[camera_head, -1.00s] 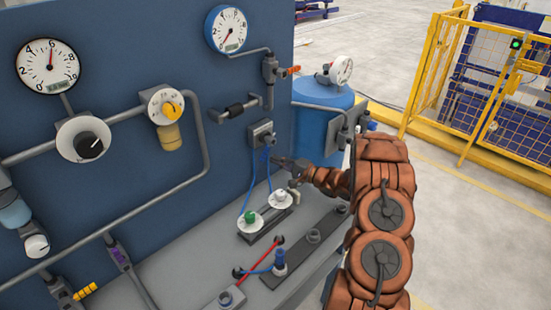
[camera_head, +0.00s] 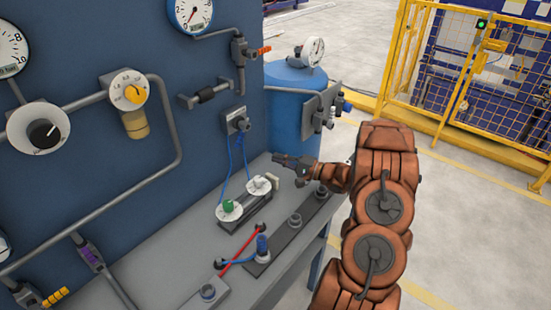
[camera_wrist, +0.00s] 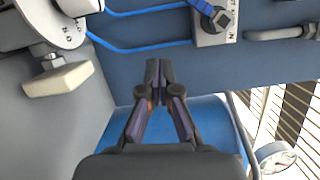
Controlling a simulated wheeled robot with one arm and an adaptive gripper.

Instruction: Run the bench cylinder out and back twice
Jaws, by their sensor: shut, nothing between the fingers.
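On the bench, a dark cylinder-like unit (camera_head: 240,208) carries two white round dials, one with a green knob (camera_head: 228,206) and one with a white knob (camera_head: 257,186). Two blue hoses (camera_head: 246,158) join it to a small grey valve box (camera_head: 237,120) on the blue panel. A cream block (camera_head: 274,180) sits at its far end; it also shows at left in the wrist view (camera_wrist: 58,80). The box, with a dark blue lever, shows at top in the wrist view (camera_wrist: 213,22). My gripper (camera_head: 278,158) is shut and empty, right of the box, apart from it. It is centred in the wrist view (camera_wrist: 159,68).
A blue tank (camera_head: 292,105) with a gauge stands behind the bench, right of the panel. A red rod (camera_head: 242,246), a blue fitting (camera_head: 262,246) and a dark rail (camera_head: 300,225) lie on the bench front. A yellow fence (camera_head: 440,80) stands far right.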

